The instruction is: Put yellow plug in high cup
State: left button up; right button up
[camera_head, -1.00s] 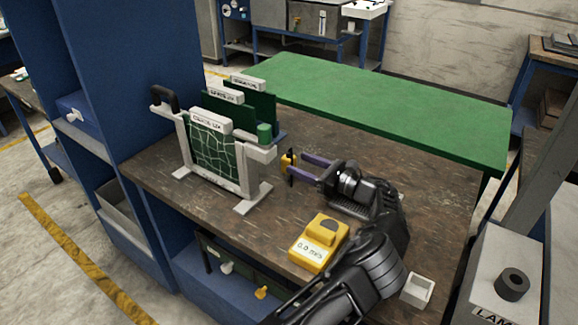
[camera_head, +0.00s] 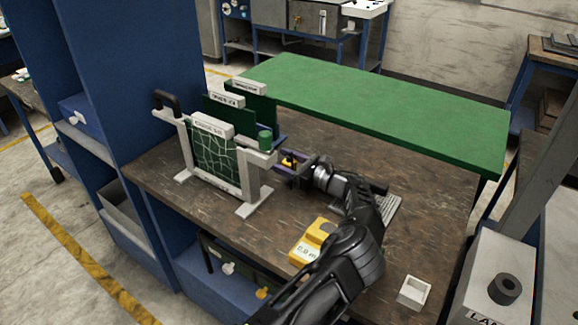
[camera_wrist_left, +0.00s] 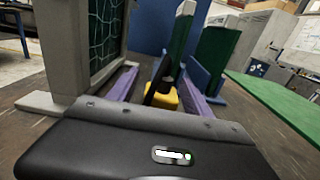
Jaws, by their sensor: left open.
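The yellow plug (camera_head: 289,162), yellow with a dark part, is beside the right side of the white stand. In the left wrist view, the yellow plug (camera_wrist_left: 161,99) shows between two purple fingers. My left gripper (camera_head: 286,165) is open around it, with a finger on each side; I cannot tell whether they touch it. A green cylinder (camera_head: 265,141) sits on the stand's right arm, above and left of the gripper. A small white open cup (camera_head: 415,291) stands at the table's front right. I cannot tell which is the high cup. My right gripper is not in view.
The white stand (camera_head: 252,183) holds a green patterned panel (camera_head: 213,158) close to the left of my gripper. More labelled panels stand behind it. A yellow meter (camera_head: 309,246) lies near my forearm. A green-topped bench (camera_head: 385,110) is behind the table.

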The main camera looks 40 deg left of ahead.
pick_arm(q)
jog(key=shift+c, duration=0.5)
grip_shut()
dwell(0.6)
